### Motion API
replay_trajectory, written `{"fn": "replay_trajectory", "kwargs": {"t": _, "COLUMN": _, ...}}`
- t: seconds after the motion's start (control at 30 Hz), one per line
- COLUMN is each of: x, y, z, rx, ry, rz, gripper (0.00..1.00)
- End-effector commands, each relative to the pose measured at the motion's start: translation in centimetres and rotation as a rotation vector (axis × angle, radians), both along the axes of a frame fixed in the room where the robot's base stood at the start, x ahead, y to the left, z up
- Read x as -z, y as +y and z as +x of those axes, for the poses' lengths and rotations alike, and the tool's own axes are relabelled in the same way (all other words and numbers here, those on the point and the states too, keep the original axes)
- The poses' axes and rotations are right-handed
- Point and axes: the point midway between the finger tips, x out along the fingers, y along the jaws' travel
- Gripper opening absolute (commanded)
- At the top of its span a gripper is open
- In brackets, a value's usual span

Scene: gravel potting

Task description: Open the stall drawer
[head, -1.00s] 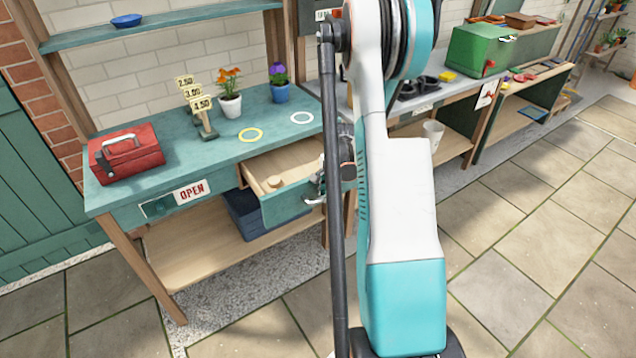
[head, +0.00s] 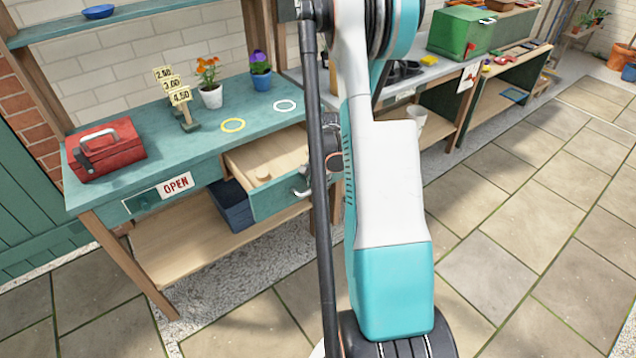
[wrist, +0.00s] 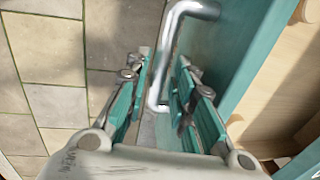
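The stall drawer (head: 280,201) under the teal stall table (head: 128,172) is pulled out, with its wooden inside and a small round knob-like object (head: 263,174) showing. In the wrist view the bent handle (wrist: 160,75) lies close ahead of my gripper (wrist: 163,72), lined up between the spread fingers. The fingers are apart, and neither clearly presses on the handle. The drawer front (wrist: 240,45) is to their right. In the head view my arm hides the gripper.
A red toolbox (head: 105,150), price signs (head: 182,97), two flower pots (head: 212,96) and two rings (head: 233,125) are on the table. A blue crate (head: 232,205) stands on the lower shelf (head: 190,245). Paved floor at right is open.

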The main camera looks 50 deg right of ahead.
Motion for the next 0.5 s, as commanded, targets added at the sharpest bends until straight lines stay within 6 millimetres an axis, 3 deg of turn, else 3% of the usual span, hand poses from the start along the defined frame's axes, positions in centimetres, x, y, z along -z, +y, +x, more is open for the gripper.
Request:
{"fn": "replay_trajectory", "kwargs": {"t": 0.17, "x": -1.2, "y": 0.1, "z": -0.2, "rx": 0.0, "ry": 0.0, "rz": 0.0, "gripper": 0.23}}
{"fn": "replay_trajectory", "kwargs": {"t": 0.5, "x": -6.8, "y": 0.3, "z": -1.3, "rx": 0.001, "ry": 0.0, "rz": 0.0, "gripper": 0.23}}
